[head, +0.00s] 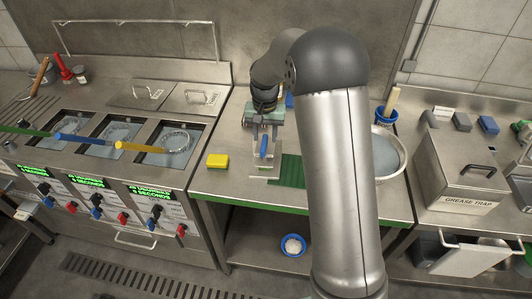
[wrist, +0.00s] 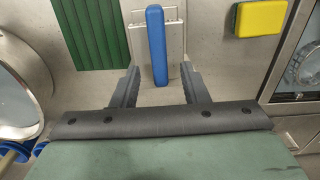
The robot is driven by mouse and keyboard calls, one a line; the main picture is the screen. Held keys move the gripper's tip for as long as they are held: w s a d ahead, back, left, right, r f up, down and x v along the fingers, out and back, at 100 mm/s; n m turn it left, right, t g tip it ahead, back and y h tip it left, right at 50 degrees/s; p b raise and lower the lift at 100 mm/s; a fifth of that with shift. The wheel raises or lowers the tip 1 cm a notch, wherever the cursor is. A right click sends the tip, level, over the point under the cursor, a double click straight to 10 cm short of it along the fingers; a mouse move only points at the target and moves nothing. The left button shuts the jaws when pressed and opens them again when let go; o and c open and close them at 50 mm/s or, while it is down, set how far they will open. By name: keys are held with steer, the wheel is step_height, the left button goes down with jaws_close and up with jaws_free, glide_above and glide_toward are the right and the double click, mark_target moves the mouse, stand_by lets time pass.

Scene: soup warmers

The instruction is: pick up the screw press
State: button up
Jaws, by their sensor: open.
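What looks like the screw press, a long blue bar (wrist: 155,40) over a pale metal plate or frame (wrist: 174,22), is on the steel counter. In the head view its blue part (head: 263,148) shows just in front of my gripper (head: 263,137). In the wrist view my gripper (wrist: 161,69) is open, with one dark finger on each side of the near end of the blue bar. Gaps show between the bar and both fingers. The height of the fingers relative to the bar is hard to tell, and my arm hides part of the head view.
A yellow sponge (head: 217,161) lies left of the press, and a green ribbed mat (head: 292,171) lies to its right. A round basin (head: 388,153) is farther right, partly behind my arm. Soup wells with a yellow-handled ladle (head: 140,147) are at left.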

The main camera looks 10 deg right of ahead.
steer(key=shift+f, duration=0.2)
jaws_close()
steer(key=shift+a, duration=0.1)
stand_by(1.1)
